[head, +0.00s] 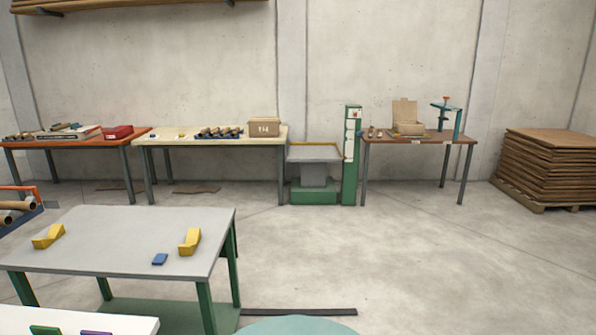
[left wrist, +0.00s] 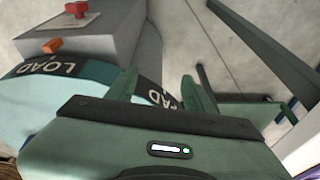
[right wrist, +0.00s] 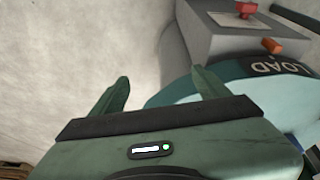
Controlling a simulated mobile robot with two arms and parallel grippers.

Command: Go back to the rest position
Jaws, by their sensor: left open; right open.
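My left gripper (left wrist: 158,88) is in the left wrist view, with its two green fingers apart and nothing between them. My right gripper (right wrist: 162,86) is in the right wrist view, also with its fingers apart and empty. Neither gripper shows in the head view. Behind the fingers in both wrist views is a rounded teal body with a dark band lettered LOAD. I cannot tell whether it is part of me.
A grey table (head: 130,232) with two yellow wedges and a blue block stands front left. A white surface (head: 125,322) is at the lower left edge. Tables line the back wall, and stacked brown sheets (head: 550,170) stand at right. The floor (head: 430,250) at centre right is open.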

